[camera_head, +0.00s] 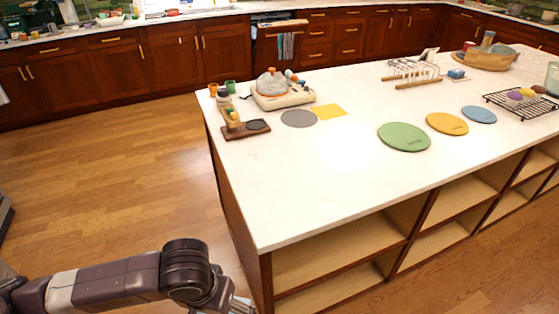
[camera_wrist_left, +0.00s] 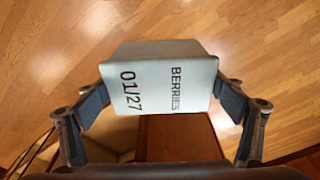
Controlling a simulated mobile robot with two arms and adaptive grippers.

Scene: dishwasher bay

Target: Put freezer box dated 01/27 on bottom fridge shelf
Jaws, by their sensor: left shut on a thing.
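The freezer box (camera_wrist_left: 185,62) is white, with the printed words "BERRIES" and "01/27" on the side facing the left wrist camera. My left gripper (camera_wrist_left: 163,90) is shut on it, with one finger against each side. Below the box, the left wrist view shows wooden floor and a brown wood part. In the head view, my left arm comes in at the lower left, and its gripper is mostly cut off at the bottom edge; the box is not seen there. My right gripper is not in view. No fridge or fridge shelf shows in either view.
A white-topped island (camera_head: 330,185) with open lower shelves (camera_head: 340,250) stands just right of my left arm. Several mats, a teapot and racks sit on it. Dark red cabinets (camera_head: 100,75) line the back.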

